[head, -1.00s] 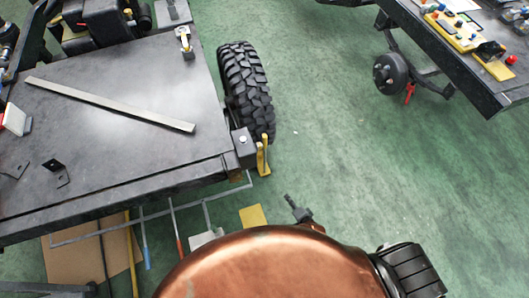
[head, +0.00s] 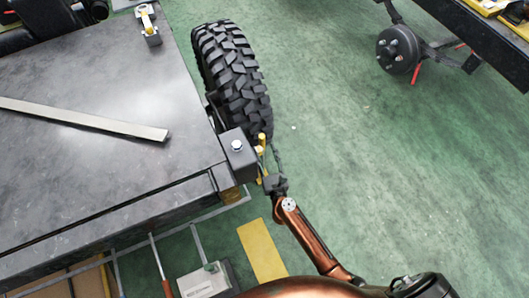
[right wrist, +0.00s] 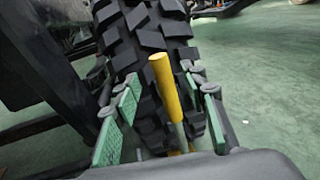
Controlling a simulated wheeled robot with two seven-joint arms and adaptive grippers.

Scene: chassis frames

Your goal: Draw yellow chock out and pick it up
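The yellow chock (head: 262,138) stands against the lower side of the big black tire (head: 233,80), by the corner of the dark chassis table, partly hidden by my right gripper. My right gripper (head: 272,166) is right beside it. In the right wrist view the chock's upright yellow handle (right wrist: 166,85) stands between the green-padded fingers of my right gripper (right wrist: 162,108), in front of the tire tread (right wrist: 145,40). The fingers are open, with gaps on both sides of the handle. The chock's lower part is mostly hidden. My left gripper is not in view.
The chassis table (head: 90,150) carries a long metal bar (head: 85,119). A corner block with a bolt (head: 238,155) is close to my right gripper. A yellow floor patch (head: 262,250) and a grey box (head: 207,280) lie nearer.

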